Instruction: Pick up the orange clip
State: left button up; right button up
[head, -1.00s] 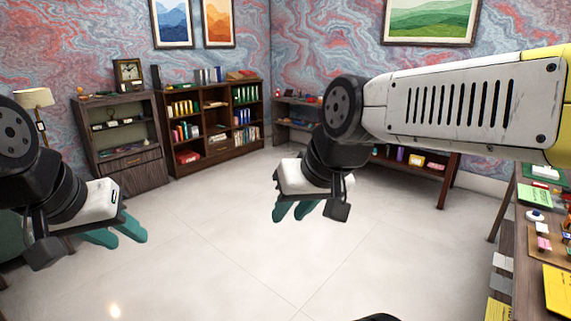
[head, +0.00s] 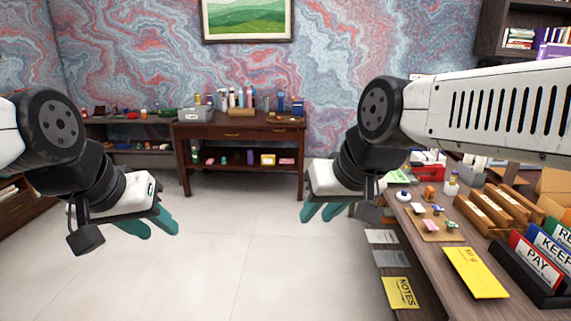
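A small orange item (head: 430,193) stands on the wooden desk (head: 470,240) at the right, behind a tan board (head: 432,236). It may be the orange clip, but it is too small to be sure. Small pink and purple pieces lie on the board. My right gripper (head: 321,213) hangs over the floor, left of the desk, with its teal fingers apart and empty. My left gripper (head: 150,228) hangs over open floor at the left, its fingers apart and empty. Neither gripper touches anything.
A yellow envelope (head: 475,272), wooden holders (head: 488,212) and a black file rack (head: 520,272) crowd the desk. A dark wooden table (head: 240,130) with bottles stands by the far wall. The floor between is clear.

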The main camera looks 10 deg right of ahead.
aim_at(429, 190)
jog(key=i+z, duration=0.25)
jog(key=i, duration=0.45)
jog(key=i+j+z, duration=0.15)
jog(key=i+z, duration=0.15)
jog(key=i, duration=0.45)
jog(key=i+z, duration=0.25)
jog(key=z, duration=0.2)
jog(key=i+z, duration=0.25)
jog(key=z, duration=0.15)
jog(key=i+j+z, duration=0.2)
jog(key=z, duration=0.25)
jog(key=i+j+z, duration=0.25)
jog(key=z, duration=0.15)
jog(key=i+j+z, duration=0.15)
jog(key=z, duration=0.2)
jog(key=i+j+z, duration=0.2)
jog(key=z, duration=0.2)
jog(key=i+j+z, duration=0.2)
jog(key=z, duration=0.15)
jog(key=j, duration=0.1)
